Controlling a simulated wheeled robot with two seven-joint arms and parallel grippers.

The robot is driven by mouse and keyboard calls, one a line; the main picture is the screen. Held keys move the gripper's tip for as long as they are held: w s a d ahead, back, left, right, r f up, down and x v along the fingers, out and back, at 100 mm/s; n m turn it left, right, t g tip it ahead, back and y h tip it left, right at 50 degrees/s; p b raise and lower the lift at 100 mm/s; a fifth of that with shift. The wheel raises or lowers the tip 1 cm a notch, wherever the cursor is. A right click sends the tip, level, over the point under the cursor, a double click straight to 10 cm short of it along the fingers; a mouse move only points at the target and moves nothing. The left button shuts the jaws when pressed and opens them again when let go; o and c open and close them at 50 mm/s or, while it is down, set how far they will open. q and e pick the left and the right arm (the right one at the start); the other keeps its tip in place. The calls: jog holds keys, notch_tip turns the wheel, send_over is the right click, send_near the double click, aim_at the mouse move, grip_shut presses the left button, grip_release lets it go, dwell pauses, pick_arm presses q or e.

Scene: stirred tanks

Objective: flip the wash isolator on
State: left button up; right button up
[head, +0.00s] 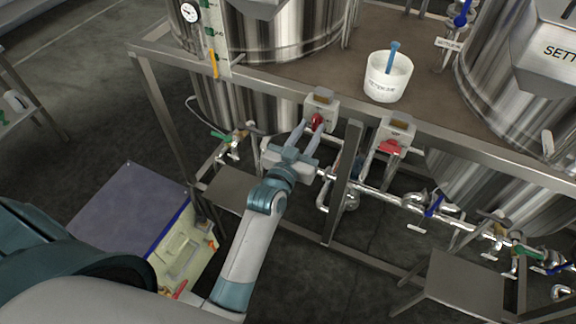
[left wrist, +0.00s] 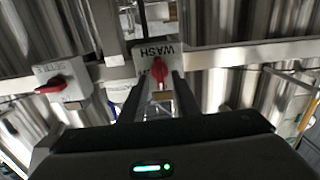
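The wash isolator (head: 322,108) is a pale box on the frame's front rail with a red handle (head: 317,122). In the left wrist view its WASH label (left wrist: 158,51) reads upside down, and the red handle (left wrist: 160,69) stands roughly upright in the picture. My left gripper (head: 307,128) is open and empty, pointing at this box. In the left wrist view the handle shows between its two fingertips (left wrist: 156,84). I cannot tell whether the fingers touch it. My right gripper is out of view.
A second isolator (head: 398,130), labelled SETTLE in the left wrist view (left wrist: 52,76), has its red handle lying crosswise. A white tub (head: 387,78) stands on the deck above. A frame post (head: 343,185) and pipes with valves (head: 435,205) are close to my left arm.

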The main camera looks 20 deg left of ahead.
pick_arm(q)
jog(key=s+b, duration=0.4)
jog(key=s, duration=1.1)
jog(key=shift+s+a, duration=0.2)
jog(key=shift+a, duration=0.05)
jog(key=s+d+f+g, duration=0.1)
jog(key=s+f+g, duration=0.15)
jog(key=f, duration=1.05)
jog(key=s+d+f+m+g+h, duration=0.1)
jog(key=s+d+f+g, duration=0.15)
jog(key=f, duration=1.15)
jog(key=s+f+g, duration=0.2)
jog(key=f+g, duration=0.1)
jog(key=f, duration=1)
jog(key=s+a+f+m+g, duration=0.1)
jog(key=s+a+f+g, duration=0.15)
jog(key=s+f, duration=0.85)
jog(key=s+a+f+g, duration=0.2)
jog(key=s+f+g, duration=0.2)
jog(key=s+f, duration=0.7)
jog(key=s+a+f+g, duration=0.1)
jog(key=s+a+f, duration=0.1)
jog(key=s, duration=0.4)
jog(key=s+a+f+g+y, duration=0.1)
jog(key=s+a+f, duration=0.1)
jog(key=s, duration=0.4)
jog(key=shift+s+a+y, duration=0.2)
jog(key=shift+a+y, duration=0.1)
jog(key=shift+a, duration=0.05)
